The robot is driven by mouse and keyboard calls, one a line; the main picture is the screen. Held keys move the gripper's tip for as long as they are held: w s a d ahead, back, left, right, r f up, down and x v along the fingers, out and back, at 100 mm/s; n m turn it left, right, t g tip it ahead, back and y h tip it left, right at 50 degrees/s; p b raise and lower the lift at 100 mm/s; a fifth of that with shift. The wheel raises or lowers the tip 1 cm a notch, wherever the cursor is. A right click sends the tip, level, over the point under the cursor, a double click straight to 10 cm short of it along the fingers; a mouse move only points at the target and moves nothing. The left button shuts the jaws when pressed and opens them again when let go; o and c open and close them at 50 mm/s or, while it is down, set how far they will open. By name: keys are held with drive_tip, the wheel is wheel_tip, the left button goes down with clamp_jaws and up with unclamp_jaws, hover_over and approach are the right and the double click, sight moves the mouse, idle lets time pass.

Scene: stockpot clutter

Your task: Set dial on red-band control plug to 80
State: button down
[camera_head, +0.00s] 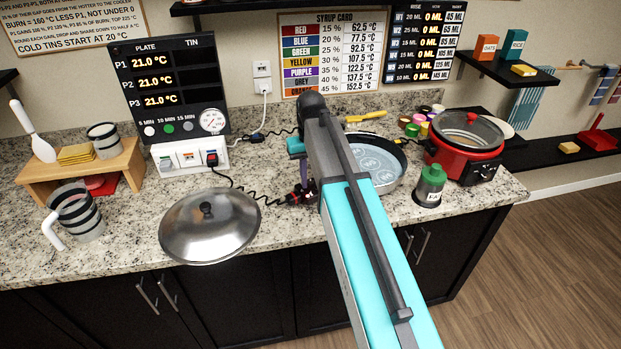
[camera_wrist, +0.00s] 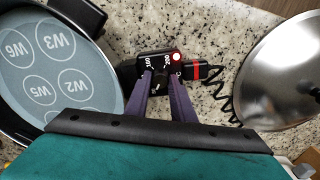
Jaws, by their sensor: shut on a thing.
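The red-band control plug (camera_wrist: 194,71) lies on the speckled counter between the pan and the lid.
A blue-grey pan (camera_head: 378,168) with marked wells stands right of the plug in the head view. A steel lid (camera_head: 208,222) lies to the left. A coiled black cord (camera_head: 245,193) runs toward the white socket box (camera_head: 190,158). A green-topped shaker (camera_head: 430,186) and red cooker (camera_head: 466,150) stand right.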

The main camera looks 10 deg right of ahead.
sight(311, 182)
drive_tip(key=c, duration=1.8)
unclamp_jaws()
drive_tip(key=shift+o, duration=0.2)
drive_tip(key=shift+r, duration=0.1)
wheel_tip(311, 182, up, 14)
drive_tip(key=p, duration=0.8)
drive_tip(key=shift+f, duration=0.2)
